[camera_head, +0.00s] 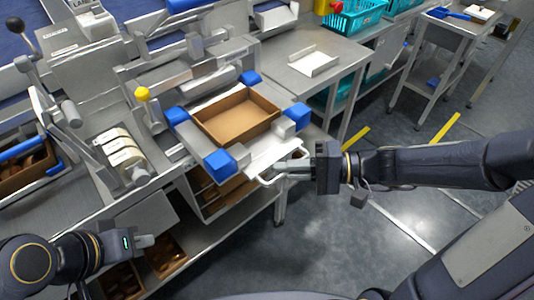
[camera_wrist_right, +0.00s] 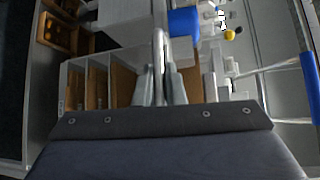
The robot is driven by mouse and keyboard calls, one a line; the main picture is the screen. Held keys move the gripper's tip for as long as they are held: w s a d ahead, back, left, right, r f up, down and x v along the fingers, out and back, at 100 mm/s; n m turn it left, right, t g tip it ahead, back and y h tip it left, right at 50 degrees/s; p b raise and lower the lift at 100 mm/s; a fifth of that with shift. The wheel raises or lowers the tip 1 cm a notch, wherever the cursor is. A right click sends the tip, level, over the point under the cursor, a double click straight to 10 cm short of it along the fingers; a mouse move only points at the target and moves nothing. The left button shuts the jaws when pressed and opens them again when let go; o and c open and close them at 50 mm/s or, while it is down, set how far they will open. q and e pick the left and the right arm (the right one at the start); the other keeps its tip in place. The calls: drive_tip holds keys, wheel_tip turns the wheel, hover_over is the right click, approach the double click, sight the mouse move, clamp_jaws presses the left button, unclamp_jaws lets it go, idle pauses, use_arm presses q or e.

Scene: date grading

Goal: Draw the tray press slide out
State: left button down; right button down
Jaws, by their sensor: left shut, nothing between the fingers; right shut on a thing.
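The tray press holds a brown open tray (camera_head: 199,130) between blue corner blocks (camera_head: 219,165). Its pale slide (camera_head: 268,153) juts out at the front, below the tray, with a light bar handle (camera_head: 262,181) at its end. My right gripper (camera_head: 288,169) is shut on the handle, coming in from the right. In the right wrist view my fingers (camera_wrist_right: 160,88) close around the handle bar (camera_wrist_right: 159,45). My left gripper (camera_head: 148,240) is shut and empty at the lower left, apart from the press.
A yellow-knobbed lever (camera_head: 142,94) stands left of the press. A shelf with brown trays (camera_head: 165,258) lies below the bench. Teal crates (camera_head: 352,17) stand at the back. Open floor (camera_head: 330,215) lies in front of the bench at right.

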drive_tip(key=s+d, duration=0.4)
drive_tip(key=s, duration=0.1)
drive_tip(key=shift+s, duration=0.2)
drive_tip(key=c, duration=1.5)
unclamp_jaws()
drive_tip(key=s+d+r, duration=0.1)
drive_tip(key=d, duration=0.6)
drive_tip(key=shift+d, duration=0.3)
